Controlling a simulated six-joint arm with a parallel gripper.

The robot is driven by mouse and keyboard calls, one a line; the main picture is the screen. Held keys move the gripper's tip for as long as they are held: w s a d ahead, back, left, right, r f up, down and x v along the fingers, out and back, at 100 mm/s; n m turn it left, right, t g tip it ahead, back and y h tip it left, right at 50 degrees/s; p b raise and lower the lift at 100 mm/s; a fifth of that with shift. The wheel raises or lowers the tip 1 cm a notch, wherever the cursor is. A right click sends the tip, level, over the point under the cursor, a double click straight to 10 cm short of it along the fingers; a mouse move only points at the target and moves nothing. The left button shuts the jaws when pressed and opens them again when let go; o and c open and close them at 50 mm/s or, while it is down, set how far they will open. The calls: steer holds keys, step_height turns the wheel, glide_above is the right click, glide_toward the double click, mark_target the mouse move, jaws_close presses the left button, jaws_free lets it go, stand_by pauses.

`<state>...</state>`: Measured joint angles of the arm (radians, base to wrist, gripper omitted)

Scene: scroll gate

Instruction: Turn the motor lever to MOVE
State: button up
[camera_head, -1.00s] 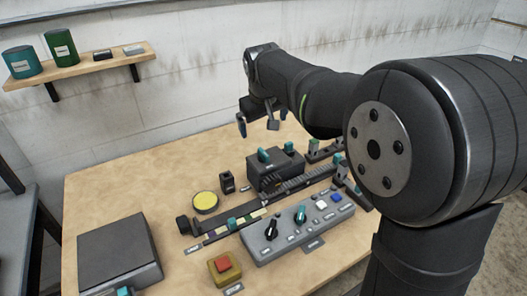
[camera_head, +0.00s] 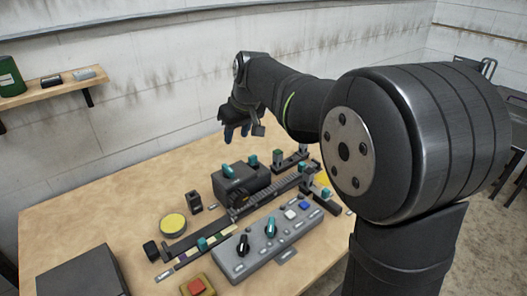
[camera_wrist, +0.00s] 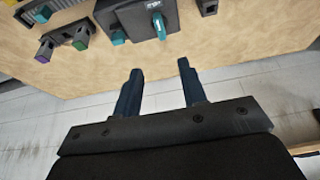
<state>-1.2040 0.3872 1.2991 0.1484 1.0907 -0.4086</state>
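A grey control panel (camera_head: 262,248) on the table carries a black knob lever (camera_head: 243,245), a teal knob lever (camera_head: 270,228) and small buttons. Behind it stands a dark box (camera_head: 222,187) with a teal lever (camera_head: 231,171) on top. In the wrist view the box (camera_wrist: 134,22) and its teal lever (camera_wrist: 159,25) show at the top edge. The labels are too small to read, so I cannot tell which lever is the motor lever. My gripper (camera_head: 238,132) is open and empty, above and behind the box; its two fingers also show apart in the wrist view (camera_wrist: 160,68).
A dark rail (camera_head: 215,238) runs between the box and the panel. A yellow disc (camera_head: 172,223), a small black block (camera_head: 194,201) and a red button (camera_head: 197,287) stand on the left. Posts with coloured tops (camera_head: 278,155) stand right of the box. The table's back left is clear.

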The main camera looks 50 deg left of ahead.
mark_target(228, 168)
steer(key=x, duration=1.7)
steer(key=shift+a+f, duration=0.1)
jaws_close()
